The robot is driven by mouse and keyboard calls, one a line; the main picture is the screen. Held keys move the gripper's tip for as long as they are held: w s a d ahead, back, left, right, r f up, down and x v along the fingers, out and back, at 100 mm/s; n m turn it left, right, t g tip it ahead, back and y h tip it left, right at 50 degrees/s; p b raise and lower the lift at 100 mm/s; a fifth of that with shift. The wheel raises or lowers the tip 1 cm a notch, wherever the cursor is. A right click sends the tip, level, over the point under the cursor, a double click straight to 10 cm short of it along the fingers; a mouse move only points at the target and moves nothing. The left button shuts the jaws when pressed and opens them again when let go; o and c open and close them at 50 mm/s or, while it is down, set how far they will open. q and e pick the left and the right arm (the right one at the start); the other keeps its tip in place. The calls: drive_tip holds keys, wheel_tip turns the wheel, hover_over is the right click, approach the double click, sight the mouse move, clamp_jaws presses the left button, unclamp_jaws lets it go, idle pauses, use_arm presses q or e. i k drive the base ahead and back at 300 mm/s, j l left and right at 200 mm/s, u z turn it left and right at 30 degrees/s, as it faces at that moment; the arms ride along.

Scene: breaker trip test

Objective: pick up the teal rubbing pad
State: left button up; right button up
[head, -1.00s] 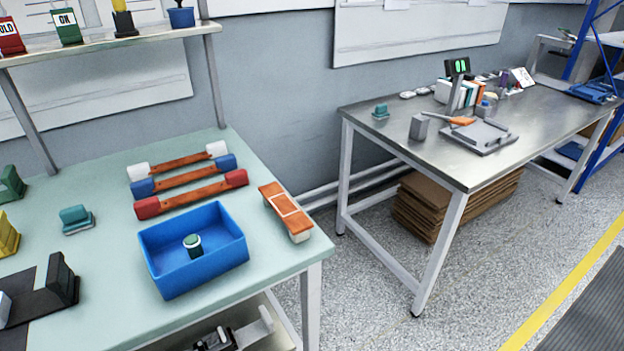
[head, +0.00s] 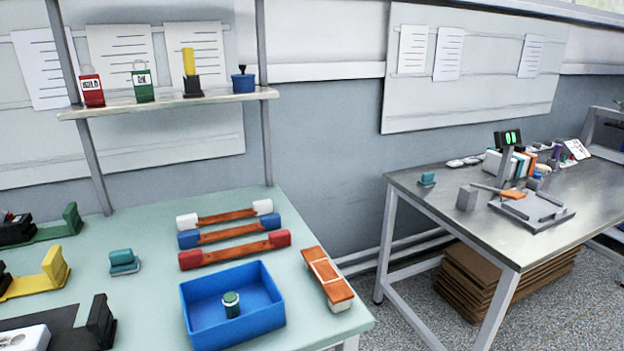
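A teal block-shaped pad (head: 123,262) with a lighter base sits upright on the pale green bench top, left of the blue bin. A second, similar teal pad (head: 427,179) sits at the near left corner of the steel table on the right. I cannot tell from their looks which one is the rubbing pad. Both stand free with nothing touching them. Neither of my grippers shows in the head view.
The pale green bench (head: 150,220) holds a blue bin (head: 200,315) with a small green-topped cylinder inside, several capped bars (head: 235,250), and an orange-and-white block (head: 327,280). Yellow and green holders (head: 40,275) stand at left. A shelf (head: 170,103) hangs above. The steel table (head: 450,205) stands apart.

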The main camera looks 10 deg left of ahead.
sight(123, 261)
drive_tip(key=u, duration=1.8)
